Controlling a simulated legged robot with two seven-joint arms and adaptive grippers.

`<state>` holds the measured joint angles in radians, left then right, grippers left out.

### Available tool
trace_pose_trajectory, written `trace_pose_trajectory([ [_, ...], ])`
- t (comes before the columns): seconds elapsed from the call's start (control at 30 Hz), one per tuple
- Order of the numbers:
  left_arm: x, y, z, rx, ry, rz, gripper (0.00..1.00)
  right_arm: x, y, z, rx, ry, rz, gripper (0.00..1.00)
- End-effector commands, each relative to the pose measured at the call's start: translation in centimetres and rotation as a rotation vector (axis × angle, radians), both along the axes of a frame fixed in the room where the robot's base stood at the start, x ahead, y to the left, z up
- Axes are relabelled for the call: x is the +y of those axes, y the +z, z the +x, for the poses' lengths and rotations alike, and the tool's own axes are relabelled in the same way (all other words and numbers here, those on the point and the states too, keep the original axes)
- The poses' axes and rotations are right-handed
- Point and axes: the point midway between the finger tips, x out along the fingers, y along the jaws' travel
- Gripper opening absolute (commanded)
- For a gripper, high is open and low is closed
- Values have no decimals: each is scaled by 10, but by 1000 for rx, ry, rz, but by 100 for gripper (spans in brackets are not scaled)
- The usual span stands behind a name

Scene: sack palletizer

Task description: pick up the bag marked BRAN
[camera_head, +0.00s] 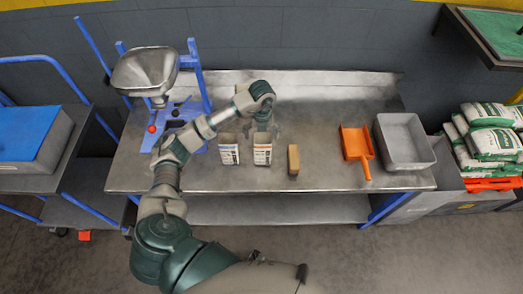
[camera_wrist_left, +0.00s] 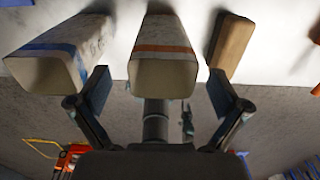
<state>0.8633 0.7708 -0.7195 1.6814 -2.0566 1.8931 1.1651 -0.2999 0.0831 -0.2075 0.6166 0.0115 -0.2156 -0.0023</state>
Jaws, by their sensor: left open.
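Two open-topped paper bags stand side by side on the metal bench (camera_head: 325,178). One is a blue-striped bag (camera_head: 229,153), the other an orange-striped bag (camera_head: 263,153); their lettering is too small to read, so I cannot tell which is BRAN. In the left wrist view the orange-striped bag (camera_wrist_left: 163,62) lies ahead between my fingers, and the blue-striped bag (camera_wrist_left: 55,62) is to the left. My left gripper (camera_wrist_left: 158,78) is open and empty, behind the bags in the head view (camera_head: 262,127), partly hidden by its own wrist. My right gripper is not in view.
A wooden block (camera_head: 293,159) stands close right of the orange-striped bag. Farther right are an orange scoop (camera_head: 356,146) and a grey metal bin (camera_head: 427,155). A metal hopper (camera_head: 146,70) on a blue stand is at left. Filled sacks (camera_head: 492,143) are stacked at far right.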

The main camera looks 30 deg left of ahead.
Motion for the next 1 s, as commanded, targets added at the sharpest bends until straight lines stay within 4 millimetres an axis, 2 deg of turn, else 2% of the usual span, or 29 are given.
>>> trace_pose_trajectory([
  [0.1, -1, -19, 0, 2, -1, -1, 100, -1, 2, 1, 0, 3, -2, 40],
  [0.33, 1, -38, -1, 1, -2, -4, 100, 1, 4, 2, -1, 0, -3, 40],
  [0.6, -1, -77, -4, 2, -1, -5, 100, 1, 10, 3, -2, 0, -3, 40],
  [0.87, -2, -82, -3, -2, -3, -3, 100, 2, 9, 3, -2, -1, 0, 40],
  [0.9, -2, -82, -3, -2, -3, -3, 98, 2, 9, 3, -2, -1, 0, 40],
  [1.0, -2, -81, -3, -2, -3, -3, 72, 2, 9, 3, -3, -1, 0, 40],
])
